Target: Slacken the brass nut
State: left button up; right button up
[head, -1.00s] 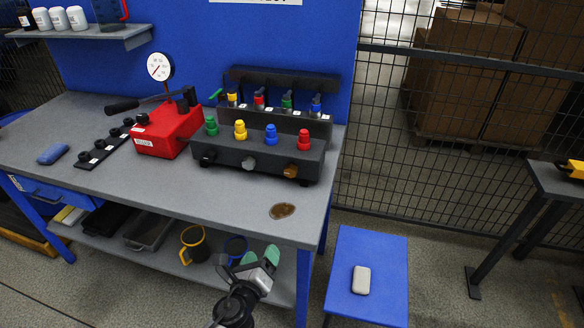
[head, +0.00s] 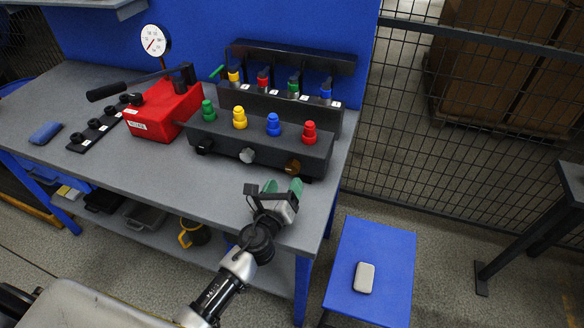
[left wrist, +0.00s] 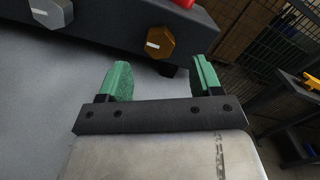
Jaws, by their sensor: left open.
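The brass nut (head: 292,166) is a hexagonal knob with a pale mark, low on the front of the dark manifold block (head: 230,148), at its right end. In the left wrist view the brass nut (left wrist: 160,43) shows ahead, between and beyond my fingertips. My left gripper (head: 283,187) has green fingers and is open and empty, over the bench's front right part. In the left wrist view the gripper (left wrist: 162,68) is apart from the nut, its fingers spread wider than it. My right gripper is out of view.
A silver hex nut (head: 247,155) and a black one (head: 204,146) sit left along the same face. Coloured caps, such as the red one (head: 310,132), top the block. A red hand pump (head: 160,112) stands left. A blue stool (head: 368,255) stands right of the bench (head: 120,165).

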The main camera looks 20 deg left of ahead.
aim_at(292, 171)
pick_arm(q)
jog(key=w, duration=0.5)
jog(key=shift+f, duration=0.15)
jog(key=shift+w, duration=0.55)
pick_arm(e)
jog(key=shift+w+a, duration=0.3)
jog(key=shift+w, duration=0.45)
pick_arm(q)
jog(key=c, duration=0.9)
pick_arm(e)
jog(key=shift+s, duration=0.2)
